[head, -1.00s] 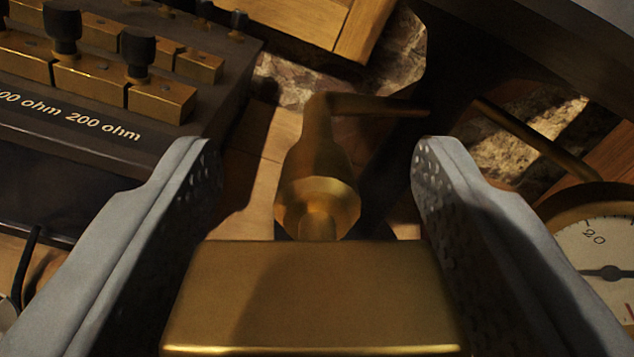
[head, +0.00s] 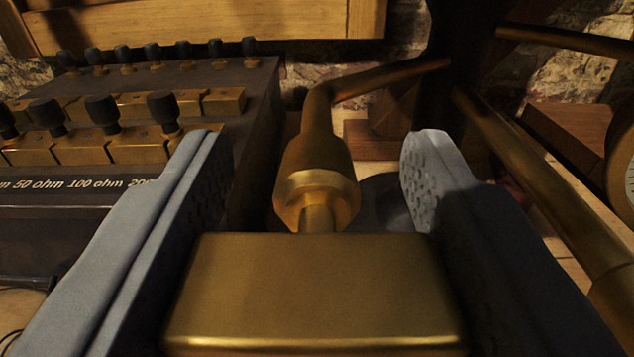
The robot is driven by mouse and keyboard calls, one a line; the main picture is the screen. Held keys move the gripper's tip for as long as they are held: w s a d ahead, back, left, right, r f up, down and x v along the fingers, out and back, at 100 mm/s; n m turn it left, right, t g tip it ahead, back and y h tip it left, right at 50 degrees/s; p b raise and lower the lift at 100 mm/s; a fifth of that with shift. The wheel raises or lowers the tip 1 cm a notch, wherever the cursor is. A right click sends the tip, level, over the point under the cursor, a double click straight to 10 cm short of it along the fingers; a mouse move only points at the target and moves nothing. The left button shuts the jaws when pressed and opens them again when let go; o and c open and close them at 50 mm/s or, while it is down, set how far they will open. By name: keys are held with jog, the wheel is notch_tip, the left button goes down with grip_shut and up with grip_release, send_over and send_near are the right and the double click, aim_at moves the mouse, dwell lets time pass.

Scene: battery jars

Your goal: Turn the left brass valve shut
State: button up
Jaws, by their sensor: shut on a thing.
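The brass valve (head: 316,190) is in the middle of the head view. Its broad, block-shaped brass handle (head: 315,290) is nearest to me, joined by a short stem to the rounded valve body. A thin brass pipe (head: 385,78) bends from the body towards the upper right. My gripper (head: 315,165) has one grey finger on each side of the handle and is shut on it. The fingertips reach past the handle on both sides of the valve body. The faces where the fingers touch the handle are mostly hidden.
A dark resistance box (head: 70,215) with brass blocks and black knobs stands close on the left. A thicker brass pipe (head: 540,185) runs down the right side. A round gauge (head: 628,175) is cut off at the right edge. A dark post stands behind the valve.

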jog(key=o, duration=1)
jog(key=shift+c, duration=0.2)
jog(key=shift+s, duration=0.1)
jog(key=s, duration=1.7)
jog(key=shift+a, duration=0.3)
jog(key=shift+s+r, duration=0.1)
jog(key=s+d+r+n+y, duration=0.1)
jog(key=s+d+r+y, duration=0.2)
jog(key=s+d+r, duration=1)
jog(key=s+d+r+h, duration=0.1)
jog(key=s+d+h, duration=0.1)
jog(key=s+d, duration=0.4)
jog(key=shift+d+r+g, duration=0.3)
jog(key=shift+d, duration=0.8)
